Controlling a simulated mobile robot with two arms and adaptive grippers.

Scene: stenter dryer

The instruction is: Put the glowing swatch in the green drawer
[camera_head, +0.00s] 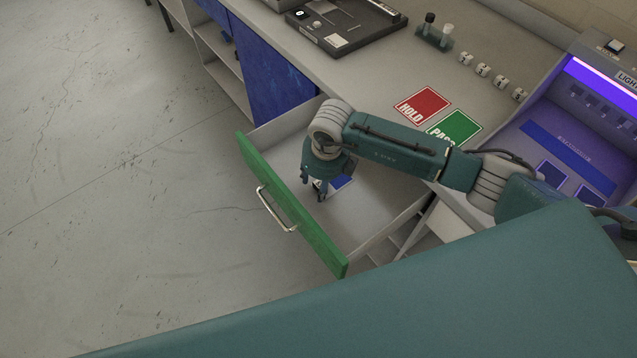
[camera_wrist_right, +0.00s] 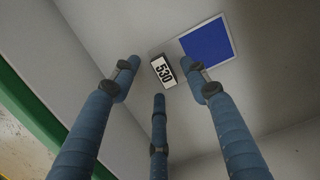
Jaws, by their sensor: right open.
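The green drawer (camera_head: 290,205) is pulled open, its green front with a metal handle facing the floor on the left. My right gripper (camera_head: 318,193) is inside the drawer's outline, pointing down, open and empty. A blue swatch with a pale border (camera_wrist_right: 208,48) lies flat on the drawer bottom; it also shows partly behind the gripper in the head view (camera_head: 342,182). A small block or tag marked 530 (camera_wrist_right: 162,71) is beside the swatch, between the fingertips as seen. Neither is held. I cannot tell whether this swatch glows. My left gripper is out of view.
A light booth (camera_head: 580,125) with a purple lamp holds two dark blue swatches (camera_head: 553,173). The counter has a red HOLD card (camera_head: 422,104), a green PASS card (camera_head: 456,127), several small number blocks (camera_head: 483,69) and a dark device (camera_head: 345,25). Floor at left is clear.

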